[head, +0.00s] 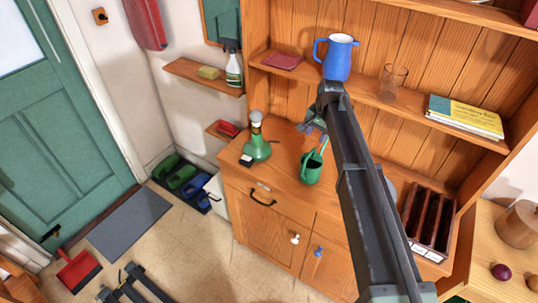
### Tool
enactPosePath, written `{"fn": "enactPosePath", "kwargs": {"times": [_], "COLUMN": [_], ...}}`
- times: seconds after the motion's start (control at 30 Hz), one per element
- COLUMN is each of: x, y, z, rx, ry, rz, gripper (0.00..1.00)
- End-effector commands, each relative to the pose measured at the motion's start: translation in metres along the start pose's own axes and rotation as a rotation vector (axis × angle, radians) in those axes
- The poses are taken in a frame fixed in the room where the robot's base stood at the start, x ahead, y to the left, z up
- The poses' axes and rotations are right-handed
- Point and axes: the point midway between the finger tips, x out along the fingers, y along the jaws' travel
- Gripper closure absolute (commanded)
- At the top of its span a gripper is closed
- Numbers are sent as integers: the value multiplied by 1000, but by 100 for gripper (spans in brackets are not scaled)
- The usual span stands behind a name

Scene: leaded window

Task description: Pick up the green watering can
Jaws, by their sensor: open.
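The green watering can (311,168) stands upright on the wooden top of the dresser (284,160). A thin green spout or handle rises from it to the upper right. My gripper (310,127) is open, just above and behind the can in the picture, close to the tip of that thin part. I cannot tell whether it touches the can. My arm passes over the dresser just right of the can and hides part of the top and the shelf behind.
A green bottle-like object (257,145) stands left of the can. A dark slotted rack (430,217) stands at the right. On the shelf above are a blue jug (339,57), a clear glass (393,79) and books (464,116). The dresser top's front edge is close to the can.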

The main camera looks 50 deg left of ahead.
Motion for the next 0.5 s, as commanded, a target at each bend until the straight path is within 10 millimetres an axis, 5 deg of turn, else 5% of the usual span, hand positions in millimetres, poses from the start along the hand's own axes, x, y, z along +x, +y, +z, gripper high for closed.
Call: {"fn": "enactPosePath", "kwargs": {"times": [0.5], "x": [27], "y": [2], "z": [1], "rx": [80], "ry": [3], "rz": [-5], "gripper": [57]}}
